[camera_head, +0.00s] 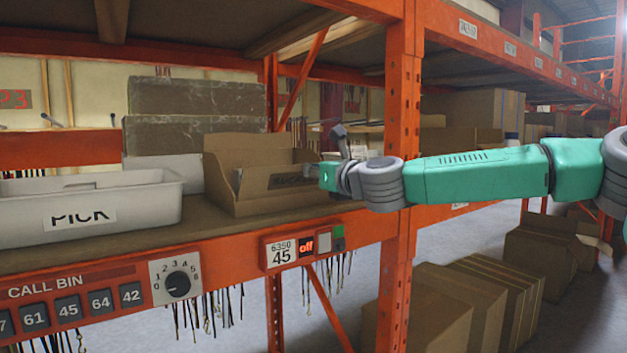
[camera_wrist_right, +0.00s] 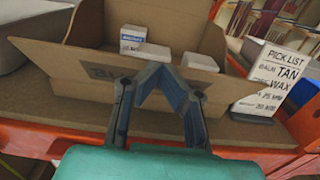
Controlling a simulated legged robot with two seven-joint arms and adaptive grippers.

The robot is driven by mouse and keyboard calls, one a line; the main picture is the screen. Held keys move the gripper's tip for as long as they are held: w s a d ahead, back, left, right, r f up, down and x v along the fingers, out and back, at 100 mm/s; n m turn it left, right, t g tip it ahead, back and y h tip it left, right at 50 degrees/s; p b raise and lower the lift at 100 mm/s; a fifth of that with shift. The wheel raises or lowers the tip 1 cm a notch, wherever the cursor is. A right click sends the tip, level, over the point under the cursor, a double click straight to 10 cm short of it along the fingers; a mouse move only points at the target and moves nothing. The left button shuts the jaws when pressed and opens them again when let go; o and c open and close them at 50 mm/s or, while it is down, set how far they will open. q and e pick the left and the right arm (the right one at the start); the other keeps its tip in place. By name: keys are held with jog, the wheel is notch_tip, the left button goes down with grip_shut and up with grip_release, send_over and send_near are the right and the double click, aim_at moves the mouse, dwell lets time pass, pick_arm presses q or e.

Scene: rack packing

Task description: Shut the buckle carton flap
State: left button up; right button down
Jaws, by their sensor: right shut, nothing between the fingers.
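The buckle carton (camera_head: 225,185) is a brown box on the shelf, right of the white bin. Its lettered panel (camera_head: 285,180) shows part of the word BUCKLE; my gripper hides the end. In the wrist view the carton (camera_wrist_right: 205,45) is open on top, with small white boxes (camera_wrist_right: 133,38) inside. Its near flap (camera_wrist_right: 60,68) leans outward, its lettering partly covered by my fingers. My right gripper (camera_head: 342,142) is at the carton's right end; in the wrist view its fingertips (camera_wrist_right: 157,72) meet over the flap, empty. Touching cannot be told. My left gripper is out of view.
A white PICK bin (camera_head: 150,205) stands left of the carton. A PICK LIST card (camera_wrist_right: 272,82) stands right of it. An orange rack post (camera_head: 402,110) rises behind my right arm. The shelf's front beam (camera_head: 220,262) carries a dial and call buttons.

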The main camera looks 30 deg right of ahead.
aim_at(296, 170)
jog(key=shift+w+a+r+p, duration=0.45)
jog(key=shift+w+a+r, duration=0.4)
jog(key=shift+w+a, duration=0.25)
jog(key=shift+w+r, duration=0.15)
jog(key=shift+w, duration=0.2)
jog(key=shift+w+r+p, duration=0.35)
jog(key=shift+r+p, duration=0.05)
jog(key=shift+p, duration=0.6)
jog(key=shift+w+d+f+g+p, duration=0.2)
jog(key=shift+w+d+g+p, duration=0.15)
jog(key=shift+d+g+p, duration=0.4)
jog(key=shift+a, duration=0.3)
jog(key=shift+w+a, duration=0.15)
jog(key=shift+a, duration=0.2)
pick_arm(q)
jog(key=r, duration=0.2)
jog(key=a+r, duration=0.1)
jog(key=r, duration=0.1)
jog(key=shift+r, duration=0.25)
pick_arm(e)
jog(key=shift+d+r, duration=0.1)
